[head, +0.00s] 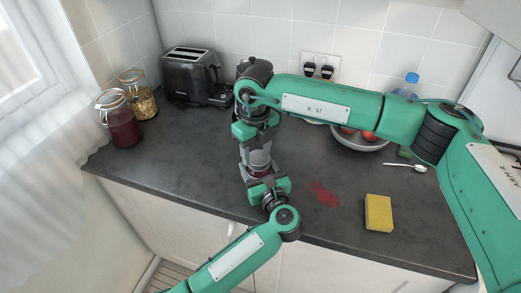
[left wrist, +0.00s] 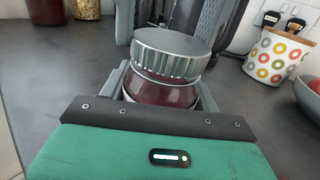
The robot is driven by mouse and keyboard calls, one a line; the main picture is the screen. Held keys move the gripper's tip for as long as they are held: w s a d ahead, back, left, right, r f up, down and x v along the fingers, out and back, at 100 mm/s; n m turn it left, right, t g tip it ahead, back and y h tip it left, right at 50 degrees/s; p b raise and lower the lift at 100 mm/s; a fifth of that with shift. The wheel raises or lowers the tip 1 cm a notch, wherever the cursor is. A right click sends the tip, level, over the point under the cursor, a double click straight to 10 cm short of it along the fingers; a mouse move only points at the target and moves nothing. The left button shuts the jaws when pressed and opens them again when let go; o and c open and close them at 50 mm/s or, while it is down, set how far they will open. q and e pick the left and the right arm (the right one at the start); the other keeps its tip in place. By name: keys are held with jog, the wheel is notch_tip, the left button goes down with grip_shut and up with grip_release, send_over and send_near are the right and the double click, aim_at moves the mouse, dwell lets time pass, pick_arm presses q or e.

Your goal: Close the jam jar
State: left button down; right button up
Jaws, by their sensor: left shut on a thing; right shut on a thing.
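The jam jar (head: 260,172) is upright near the middle of the counter, between my two grippers, its dark red jam also visible in the left wrist view (left wrist: 160,92). My left gripper (head: 259,175) comes from the front and is shut around the jar's body. The silver ridged lid (left wrist: 172,52) sits over the jar's mouth, with a band of clear glass neck below its rim; it also shows in the head view (head: 259,156). My right gripper (head: 256,150) points down from above and is shut on the lid. Whether the lid is tight cannot be seen.
A red smear (head: 325,194), a yellow sponge (head: 378,213) and a spoon (head: 405,167) lie to the right. A fruit bowl (head: 358,145) is partly behind my right arm. A toaster (head: 190,77) and two clip jars (head: 121,125) stand back left.

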jog(key=m, duration=0.3)
jog(key=shift+w+d, duration=0.2)
jog(key=shift+d, duration=0.1)
jog(key=m, duration=0.5)
jog(key=shift+d, duration=0.25)
jog(key=m, duration=0.6)
jog(key=shift+d, duration=0.25)
jog(key=m, duration=0.6)
jog(key=shift+s+d, duration=0.15)
jog(key=shift+s, duration=0.15)
jog(key=m, duration=0.3)
jog(key=shift+s, duration=0.15)
jog(key=m, duration=0.4)
jog(key=shift+s, duration=0.2)
jog(key=o, duration=0.8)
jog(key=shift+o, duration=0.6)
